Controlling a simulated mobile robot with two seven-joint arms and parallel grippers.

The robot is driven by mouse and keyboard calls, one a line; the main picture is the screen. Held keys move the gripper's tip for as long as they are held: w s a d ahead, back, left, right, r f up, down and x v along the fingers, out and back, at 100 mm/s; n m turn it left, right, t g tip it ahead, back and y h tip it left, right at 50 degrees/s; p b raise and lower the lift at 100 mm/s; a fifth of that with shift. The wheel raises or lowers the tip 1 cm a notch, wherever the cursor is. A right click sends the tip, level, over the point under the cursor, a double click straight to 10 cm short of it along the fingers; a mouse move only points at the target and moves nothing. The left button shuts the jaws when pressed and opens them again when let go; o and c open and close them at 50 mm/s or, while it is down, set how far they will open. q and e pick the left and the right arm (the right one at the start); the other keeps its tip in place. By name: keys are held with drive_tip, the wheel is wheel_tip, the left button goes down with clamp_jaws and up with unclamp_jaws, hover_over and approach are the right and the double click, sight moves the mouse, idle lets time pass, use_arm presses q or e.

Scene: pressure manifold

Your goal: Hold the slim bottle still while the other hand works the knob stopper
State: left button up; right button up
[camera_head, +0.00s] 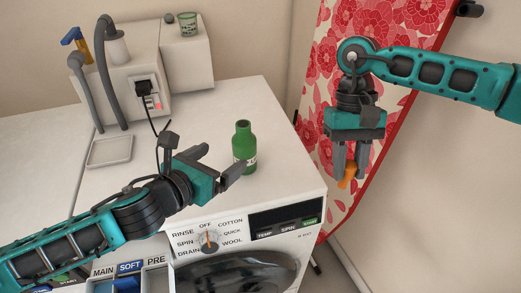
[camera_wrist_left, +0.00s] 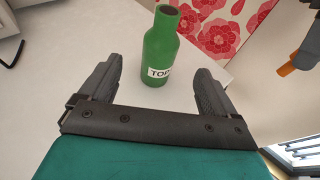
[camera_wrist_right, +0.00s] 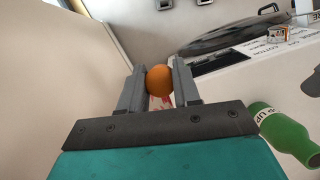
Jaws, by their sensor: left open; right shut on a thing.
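The slim green bottle (camera_head: 243,145) stands upright on the white washer top, with its mouth open. In the left wrist view the bottle (camera_wrist_left: 162,48) stands just beyond and between my open fingers. My left gripper (camera_head: 217,165) is open beside the bottle and does not grip it. My right gripper (camera_head: 348,172) is shut on the orange knob stopper (camera_head: 348,176), held in the air to the right of the washer. The stopper (camera_wrist_right: 159,80) shows between the fingertips in the right wrist view. Its lower part is mostly hidden there.
The washer's front (camera_head: 209,240) has a dial and a dark door. A red floral ironing board (camera_head: 400,75) leans at right.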

sight(248, 140)
drive_tip(key=shift+w+r, duration=0.15)
drive_tip(key=w+a+r+m+t+y, duration=0.1)
drive_tip(key=w+a+r+m+y, duration=0.2)
drive_tip(key=w+a+r+m, duration=0.75)
use_arm(q)
drive_tip(key=x, duration=1.2)
drive_tip(key=shift+f, duration=0.1)
use_arm(e)
drive_tip(key=w+a+r+m+t, duration=0.1)
drive_tip(key=a+r, duration=0.2)
drive_tip(key=r, duration=0.3)
drive_tip(key=w+a+r+m+y, duration=0.1)
drive_tip(key=a+r+m, duration=0.1)
drive_tip(key=r, duration=0.4)
drive_tip(key=w+a+r+m+t, duration=0.1)
drive_tip(key=a+r+m, duration=0.1)
drive_tip(key=r, duration=0.3)
drive_tip(key=shift+a+r+t, duration=0.3)
drive_tip(key=shift+a+r, duration=0.1)
drive_tip(key=shift+a, duration=0.4)
use_arm(q)
drive_tip(key=c, duration=1.1)
use_arm(e)
drive_tip(key=shift+f+y, duration=0.1)
drive_tip(key=shift+y, duration=0.2)
